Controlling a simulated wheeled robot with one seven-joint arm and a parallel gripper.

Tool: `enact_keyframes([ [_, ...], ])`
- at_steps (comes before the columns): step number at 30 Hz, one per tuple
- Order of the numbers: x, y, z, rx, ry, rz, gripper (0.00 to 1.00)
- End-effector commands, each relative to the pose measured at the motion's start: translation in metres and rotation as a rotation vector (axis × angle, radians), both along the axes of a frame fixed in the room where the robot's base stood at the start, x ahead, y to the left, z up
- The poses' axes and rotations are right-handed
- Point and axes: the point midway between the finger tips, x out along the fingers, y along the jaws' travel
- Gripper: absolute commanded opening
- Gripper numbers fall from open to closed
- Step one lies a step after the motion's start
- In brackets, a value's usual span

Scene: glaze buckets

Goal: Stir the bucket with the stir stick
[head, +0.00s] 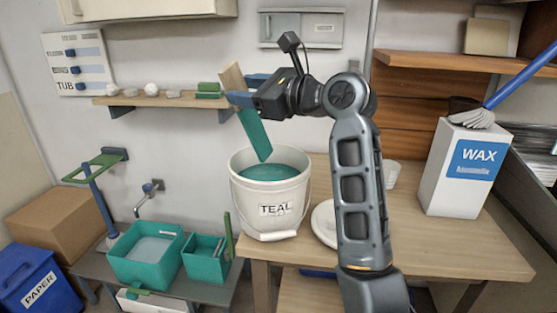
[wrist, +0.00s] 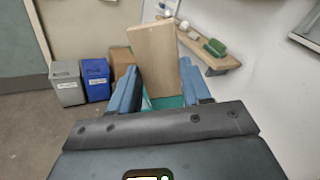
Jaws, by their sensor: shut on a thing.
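The bucket (head: 271,212) is white, labelled TEAL, and stands upright on the wooden table. It is filled with teal glaze (head: 275,172). My gripper (head: 243,98) is above the bucket's left side, shut on the stir stick (head: 255,135). The stick is bare wood at its top and teal on its lower part. It hangs tilted, its lower end at or just above the glaze; I cannot tell whether it touches. In the wrist view the stick's wooden top (wrist: 155,58) stands up between my two blue fingers (wrist: 162,92).
A white WAX box (head: 464,168) stands at the right of the table (head: 430,235). A round white lid (head: 323,222) lies beside the bucket, partly behind my arm. A wall shelf (head: 160,101) with small pieces is behind and left. Teal basins (head: 145,265) stand lower left.

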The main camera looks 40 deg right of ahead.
Motion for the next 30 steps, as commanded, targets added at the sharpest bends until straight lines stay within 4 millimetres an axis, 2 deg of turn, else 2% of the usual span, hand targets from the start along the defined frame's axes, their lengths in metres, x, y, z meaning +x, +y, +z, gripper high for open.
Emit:
enact_keyframes([
  [7,0.0,0.0,0.005,-0.001,-0.002,0.0,0.0],
  [21,0.0,0.0,0.046,0.0,-0.003,0.0,0.0],
  [30,0.0,0.0,0.05,0.0,0.0,0.0,0.0],
])
